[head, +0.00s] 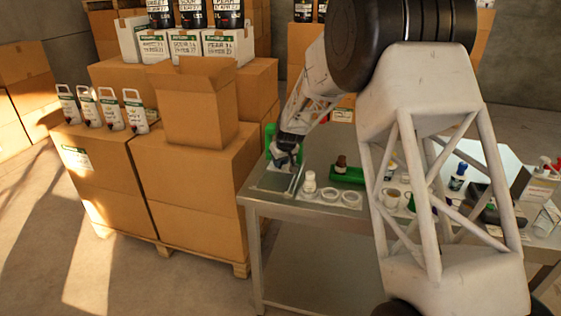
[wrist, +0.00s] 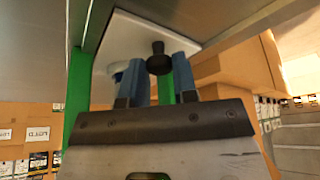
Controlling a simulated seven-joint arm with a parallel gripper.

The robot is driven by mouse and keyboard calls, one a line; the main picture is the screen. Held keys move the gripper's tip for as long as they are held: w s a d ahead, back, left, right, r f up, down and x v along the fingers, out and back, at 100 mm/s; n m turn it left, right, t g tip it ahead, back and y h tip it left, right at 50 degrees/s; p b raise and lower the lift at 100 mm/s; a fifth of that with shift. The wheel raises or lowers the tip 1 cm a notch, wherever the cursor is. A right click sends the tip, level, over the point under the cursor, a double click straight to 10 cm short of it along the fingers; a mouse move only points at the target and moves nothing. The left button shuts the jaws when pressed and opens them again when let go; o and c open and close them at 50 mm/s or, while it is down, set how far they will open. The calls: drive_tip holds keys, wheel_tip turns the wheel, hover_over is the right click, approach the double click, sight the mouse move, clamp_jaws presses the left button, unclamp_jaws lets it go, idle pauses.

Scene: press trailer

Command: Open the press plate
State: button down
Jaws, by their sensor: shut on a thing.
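The press stands at the left end of the metal table. Its green frame (head: 270,136) shows in the head view, partly behind my gripper (head: 287,156). The contact itself is small and partly hidden by the fingers.
On the metal table (head: 272,208), a white bottle (head: 309,181), white rings (head: 328,194) and a green tray (head: 347,174) with a brown bottle stand to the right of the press. Cardboard boxes (head: 190,180) on a pallet stand close to the table's left side.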

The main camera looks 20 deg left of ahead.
drive_tip(key=shift+s, duration=5.1)
drive_tip(key=c, duration=0.9)
unclamp_jaws()
drive_tip(key=shift+r, duration=0.1)
drive_tip(key=v, duration=0.7)
drive_tip(key=shift+r, duration=0.25)
drive_tip(key=shift+s+d, duration=0.15)
